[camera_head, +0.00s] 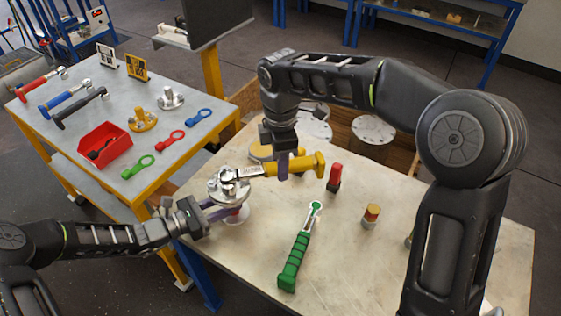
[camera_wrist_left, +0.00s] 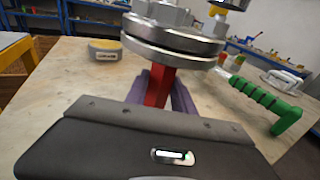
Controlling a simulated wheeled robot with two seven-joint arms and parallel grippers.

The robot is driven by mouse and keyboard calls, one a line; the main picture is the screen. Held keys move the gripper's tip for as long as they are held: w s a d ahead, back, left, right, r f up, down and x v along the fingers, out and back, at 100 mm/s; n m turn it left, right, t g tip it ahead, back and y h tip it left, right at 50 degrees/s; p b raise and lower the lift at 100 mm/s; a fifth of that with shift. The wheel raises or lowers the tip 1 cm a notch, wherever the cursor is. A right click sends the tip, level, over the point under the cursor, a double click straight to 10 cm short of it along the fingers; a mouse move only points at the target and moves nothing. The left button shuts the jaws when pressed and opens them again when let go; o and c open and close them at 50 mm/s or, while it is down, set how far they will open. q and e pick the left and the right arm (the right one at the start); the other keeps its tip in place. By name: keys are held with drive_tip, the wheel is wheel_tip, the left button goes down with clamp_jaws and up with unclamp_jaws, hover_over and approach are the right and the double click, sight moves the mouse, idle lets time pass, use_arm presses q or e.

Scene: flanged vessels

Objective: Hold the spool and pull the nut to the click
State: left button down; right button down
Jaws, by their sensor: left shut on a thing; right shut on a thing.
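The spool (camera_head: 227,192) stands upright near the left edge of the bench, with steel flanges and nuts on top. In the left wrist view its flanges (camera_wrist_left: 170,48) sit above a red neck (camera_wrist_left: 158,88). My left gripper (camera_head: 217,211) is shut on the spool below the flanges, its purple fingers on either side of the red neck. My right gripper (camera_head: 290,167) is shut on the yellow handle of a torque wrench (camera_head: 308,164). The wrench's steel head (camera_head: 229,176) lies over the nuts on the spool's top; the nut under it is hidden.
A green-handled wrench (camera_head: 294,262) lies on the bench (camera_head: 345,255) to the front. A side table (camera_head: 65,136) holds tools, a red bin (camera_head: 104,145) and other flanged parts.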

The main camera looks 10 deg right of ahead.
drive_tip(key=shift+f, duration=0.15)
drive_tip(key=shift+f, duration=1)
drive_tip(key=shift+s+m, duration=0.6)
drive_tip(key=shift+r, duration=2.5)
